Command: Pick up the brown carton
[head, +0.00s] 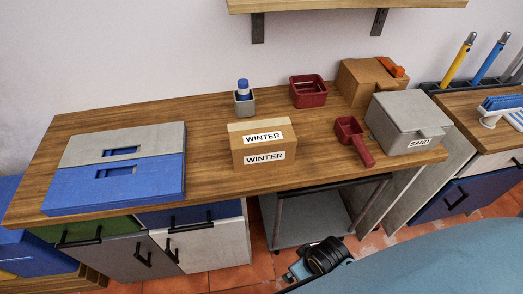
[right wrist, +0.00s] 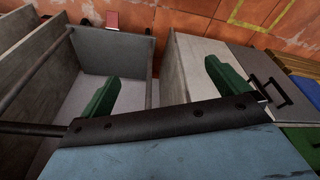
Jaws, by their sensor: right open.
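The brown carton (head: 263,157) stands on the wooden worktop in the head view, near the front edge at the middle. Its front and top carry white WINTER labels, and pale tape runs along its top. My right gripper (right wrist: 162,78) shows in the right wrist view with its two green fingers wide apart and nothing between them. The carton is not visible in that view, which looks over the cabinets and floor. My left gripper is in neither view.
Bare wood surrounds the carton.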

